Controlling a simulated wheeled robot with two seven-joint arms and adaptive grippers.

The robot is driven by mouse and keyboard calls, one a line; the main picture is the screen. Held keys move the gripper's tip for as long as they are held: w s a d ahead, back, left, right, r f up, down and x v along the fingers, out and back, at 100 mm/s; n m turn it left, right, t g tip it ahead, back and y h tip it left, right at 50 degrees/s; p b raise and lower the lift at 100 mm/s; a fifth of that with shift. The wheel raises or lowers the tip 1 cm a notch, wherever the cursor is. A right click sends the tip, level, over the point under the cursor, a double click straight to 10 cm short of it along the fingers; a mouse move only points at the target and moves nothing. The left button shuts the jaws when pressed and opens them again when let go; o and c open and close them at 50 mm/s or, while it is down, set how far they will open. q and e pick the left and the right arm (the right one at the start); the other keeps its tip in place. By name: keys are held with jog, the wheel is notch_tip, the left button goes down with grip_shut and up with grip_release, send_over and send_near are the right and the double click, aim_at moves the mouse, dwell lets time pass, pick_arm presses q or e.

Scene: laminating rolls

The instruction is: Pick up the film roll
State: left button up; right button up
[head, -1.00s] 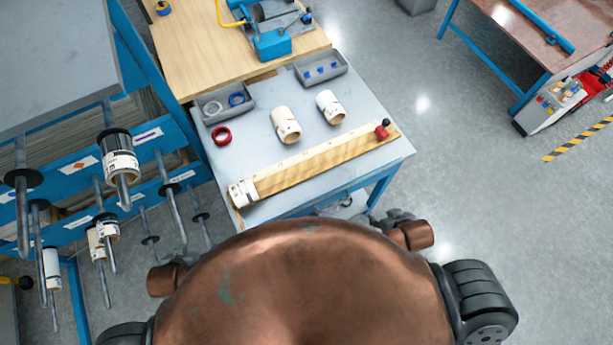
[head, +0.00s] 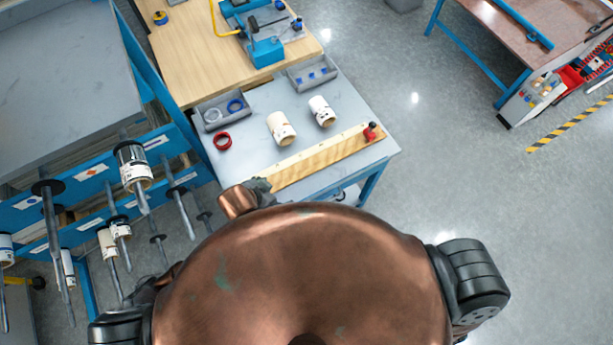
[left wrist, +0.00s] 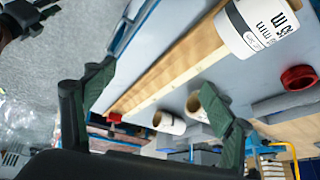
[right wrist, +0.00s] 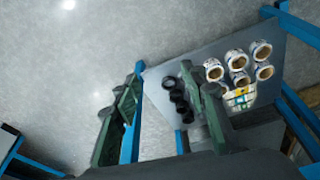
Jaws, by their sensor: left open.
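A white film roll with printed text (left wrist: 258,28) sits at the near end of the wooden measuring board (left wrist: 180,62) in the left wrist view. In the head view that end of the board (head: 318,158) is hidden behind my arm. My right gripper (right wrist: 160,80) is open and empty.
A red ring (head: 222,140) and two grey trays (head: 206,124) (head: 309,86) are on the table. A blue rack with pegs and rolls (head: 100,175) stands at left. The right wrist view shows a grey surface with several rolls (right wrist: 238,62) and black rings (right wrist: 177,97).

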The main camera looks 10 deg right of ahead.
pick_arm(q)
jog(key=a+m+y+p, duration=0.1)
jog(key=a, duration=0.2)
jog(key=w+a+f+m+y+p, duration=0.1)
jog(key=a+y, duration=0.1)
jog(key=a, duration=0.2)
jog(key=w+a+f+m+y+p, duration=0.1)
jog(key=a+m+y, duration=0.1)
jog(key=a, duration=0.1)
jog(key=shift+w+a, duration=0.15)
jog(key=shift+w, duration=0.1)
jog(key=shift+w+a+f+y, duration=0.15)
jog(key=shift+f+y, duration=0.15)
jog(key=shift+f, duration=0.05)
jog(key=shift+w+a+f, duration=0.1)
jog(key=shift+w+f, duration=0.05)
jog(key=shift+f, duration=0.35)
jog(key=x, duration=0.6)
jog(key=shift+w+a+r+p, duration=0.1)
jog(key=shift+a+p, duration=0.05)
jog(key=shift+p, duration=0.2)
pick_arm(e)
jog(key=s+f, duration=0.5)
jog(key=s, duration=0.4)
jog(key=s+d+f+g, duration=0.1)
jog(key=s+f, duration=0.4)
jog(key=s, duration=0.4)
jog(key=shift+g, duration=0.3)
pick_arm(q)
jog(key=c, duration=1.4)
